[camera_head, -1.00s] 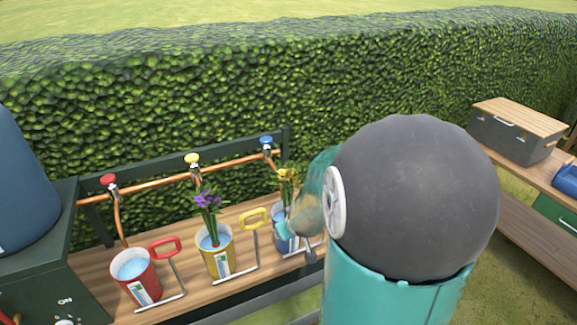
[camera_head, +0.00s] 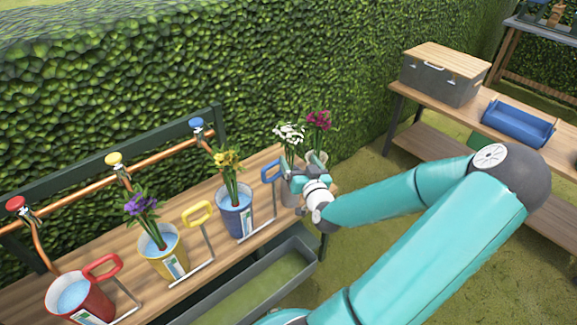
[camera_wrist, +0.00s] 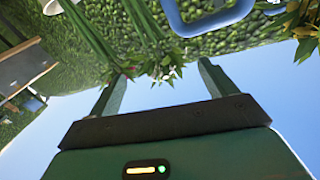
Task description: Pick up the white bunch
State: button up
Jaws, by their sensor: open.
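The white bunch (camera_head: 289,132) stands upright at the right end of the wooden bench, with green stems below its white blooms. My gripper (camera_head: 304,172) is beside its stems, in front of a grey container that it partly hides. In the wrist view my open gripper (camera_wrist: 162,72) has white blooms (camera_wrist: 170,74) showing between its two fingers, with green stems running up the picture. I cannot tell whether the fingers touch the stems. A dark pink bunch (camera_head: 320,120) stands close to the right of the white one.
A blue bucket (camera_head: 236,216) with yellow flowers (camera_head: 227,160) stands left of my gripper. A yellow bucket (camera_head: 163,256) with purple flowers and a red bucket (camera_head: 80,300) stand farther left. Handles rise between them. A hedge (camera_head: 290,60) is behind. A second table holds a blue tray (camera_head: 518,122).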

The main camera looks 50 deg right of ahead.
aim_at(292, 145)
jog(key=x, duration=0.8)
jog(key=shift+r, duration=0.2)
jog(key=x, duration=0.5)
jog(key=shift+d, duration=0.3)
jog(key=c, duration=1.7)
jog(key=shift+r, duration=0.15)
notch_tip(292, 145, up, 18)
jog(key=shift+f, duration=0.1)
